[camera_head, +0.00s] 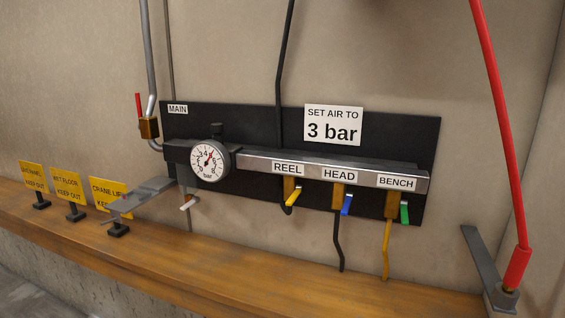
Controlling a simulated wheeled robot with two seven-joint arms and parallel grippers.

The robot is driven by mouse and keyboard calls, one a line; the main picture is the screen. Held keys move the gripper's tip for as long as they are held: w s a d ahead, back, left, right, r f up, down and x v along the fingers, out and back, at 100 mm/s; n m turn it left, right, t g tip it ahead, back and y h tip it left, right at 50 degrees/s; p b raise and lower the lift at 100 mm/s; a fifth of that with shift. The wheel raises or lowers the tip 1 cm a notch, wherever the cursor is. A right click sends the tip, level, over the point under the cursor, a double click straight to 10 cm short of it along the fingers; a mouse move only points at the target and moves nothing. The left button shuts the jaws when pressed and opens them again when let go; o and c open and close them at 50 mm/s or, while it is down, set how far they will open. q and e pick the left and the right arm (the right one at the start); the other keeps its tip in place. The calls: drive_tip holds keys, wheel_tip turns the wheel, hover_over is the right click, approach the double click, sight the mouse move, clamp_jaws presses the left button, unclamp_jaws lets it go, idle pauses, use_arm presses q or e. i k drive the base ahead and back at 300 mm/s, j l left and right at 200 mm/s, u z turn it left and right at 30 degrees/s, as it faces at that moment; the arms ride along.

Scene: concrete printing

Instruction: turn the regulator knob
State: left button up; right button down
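The regulator sits at the left end of a dark panel (270,125) on the wall. A black knob (216,131) stands upright on top of it, behind and above a round white pressure gauge (210,160). The gauge has a red needle that points up and slightly right, and its face is marked "bar". The small numbers are hard to read exactly. A white sign (333,125) on the panel reads "SET AIR TO 3 bar". I cannot make out either of my grippers in this view, and nothing visibly touches the knob.
A metal manifold (310,164) carries REEL, HEAD and BENCH outlets with yellow (294,197), blue (347,206) and green (404,213) levers. Yellow signs (66,183) and a grey flat piece (146,194) stand left. A red hose (499,110) rises at right above the wooden ledge (250,265).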

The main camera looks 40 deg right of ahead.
sight(217, 128)
drive_tip(key=z, duration=0.9)
